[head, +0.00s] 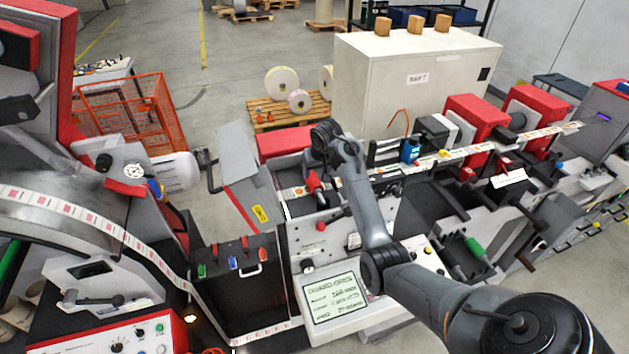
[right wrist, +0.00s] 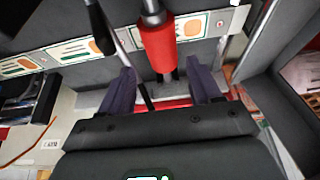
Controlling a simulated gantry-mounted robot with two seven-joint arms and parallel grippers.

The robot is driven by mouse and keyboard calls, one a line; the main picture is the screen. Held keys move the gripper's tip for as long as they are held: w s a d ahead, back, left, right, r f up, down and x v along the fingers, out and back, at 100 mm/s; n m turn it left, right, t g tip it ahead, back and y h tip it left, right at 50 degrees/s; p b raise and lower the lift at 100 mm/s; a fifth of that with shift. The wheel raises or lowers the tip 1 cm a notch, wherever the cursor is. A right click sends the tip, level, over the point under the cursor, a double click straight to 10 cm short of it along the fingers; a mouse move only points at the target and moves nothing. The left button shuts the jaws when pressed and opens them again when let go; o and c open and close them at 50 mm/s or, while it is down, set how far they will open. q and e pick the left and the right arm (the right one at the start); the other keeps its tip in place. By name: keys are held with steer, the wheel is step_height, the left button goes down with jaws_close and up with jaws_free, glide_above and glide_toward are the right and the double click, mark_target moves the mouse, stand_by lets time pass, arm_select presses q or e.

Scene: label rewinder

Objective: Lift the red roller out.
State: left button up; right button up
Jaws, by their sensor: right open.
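The red roller (right wrist: 157,45) shows in the right wrist view as a short red cylinder on a metallic shaft. In the head view a small red part that looks like it (head: 313,182) sits just below my right gripper (head: 322,160), partly covered. My right gripper is open in the right wrist view (right wrist: 161,76). Its two dark fingers stand apart, one to each side of the roller's lower end in the picture. The roller appears to be between or just beyond the fingertips; I cannot tell if they touch it. My left gripper is not in view.
A label strip (right wrist: 90,47) runs behind the roller. A dark lever (right wrist: 100,28) stands close to its left. In the head view a grey panel (head: 238,155) rises left of the gripper, and a screen console (head: 335,298) lies in front. Red-capped print units (head: 478,112) stand to the right.

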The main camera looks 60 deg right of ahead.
mark_target(314, 180)
steer(key=shift+w+d+f, duration=0.1)
steer(key=shift+f, duration=0.45)
steer(key=shift+w+d+f, duration=0.15)
steer(key=shift+w+f, duration=0.05)
steer(key=shift+f, duration=0.25)
steer(key=shift+f+p, duration=0.45)
steer(key=shift+p, duration=0.05)
steer(key=p+x, duration=0.1)
steer(key=x, duration=0.2)
steer(key=shift+f, duration=0.15)
steer(key=shift+w+f, duration=0.15)
steer(key=shift+f, duration=0.45)
steer(key=c, duration=0.9)
steer(key=shift+r, duration=0.1)
steer(key=shift+c, duration=0.7)
